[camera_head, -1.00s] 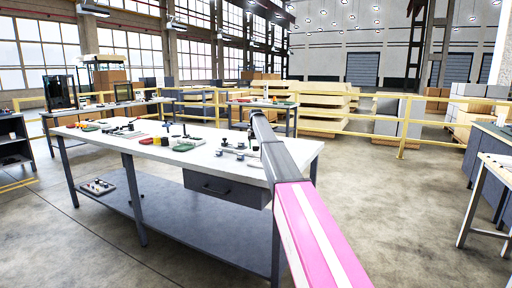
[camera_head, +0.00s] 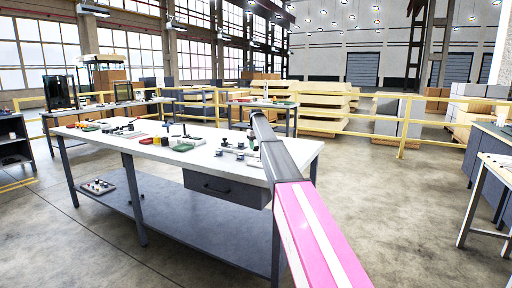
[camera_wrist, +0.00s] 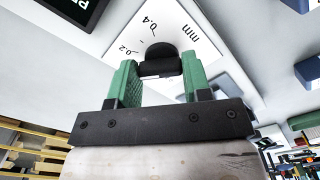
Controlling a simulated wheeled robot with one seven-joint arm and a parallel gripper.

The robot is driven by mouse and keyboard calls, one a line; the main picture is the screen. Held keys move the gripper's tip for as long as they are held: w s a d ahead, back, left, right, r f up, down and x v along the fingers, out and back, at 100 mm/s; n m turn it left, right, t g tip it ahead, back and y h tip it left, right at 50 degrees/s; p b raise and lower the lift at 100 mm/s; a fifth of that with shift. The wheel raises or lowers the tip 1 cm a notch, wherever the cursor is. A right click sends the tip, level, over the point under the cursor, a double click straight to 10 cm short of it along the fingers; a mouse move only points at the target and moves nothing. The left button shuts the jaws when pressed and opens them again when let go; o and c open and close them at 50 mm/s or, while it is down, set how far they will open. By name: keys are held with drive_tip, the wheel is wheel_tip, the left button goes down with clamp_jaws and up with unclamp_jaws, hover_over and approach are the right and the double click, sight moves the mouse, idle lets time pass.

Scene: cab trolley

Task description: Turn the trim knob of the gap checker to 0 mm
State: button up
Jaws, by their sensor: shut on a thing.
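In the wrist view the black trim knob (camera_wrist: 160,57) stands on a white dial plate (camera_wrist: 180,20) marked "mm", "0.4" and "0.2". My gripper (camera_wrist: 158,66) has green ridged fingers, one on each side of the knob, and is shut on it. The knob's pointer and any 0 mark cannot be made out. A dark panel with white lettering (camera_wrist: 75,8), partly cut off, lies beside the dial at the upper left. In the head view my arm reaches to the white workbench (camera_head: 150,152), and the gripper and knob cannot be made out there.
Several small tools and parts lie on the bench, including a green tray (camera_head: 184,147) and a red box (camera_head: 147,141). A grey drawer (camera_head: 225,189) hangs under the top. Yellow railings (camera_head: 403,128) stand behind. Open floor lies to the right of the bench.

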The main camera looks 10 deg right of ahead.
drive_tip(key=n, duration=0.7)
idle(0.5)
drive_tip(key=o, duration=0.9)
wheel_tip(320, 180, up, 11)
drive_tip(key=shift+f, duration=0.1)
idle(0.3)
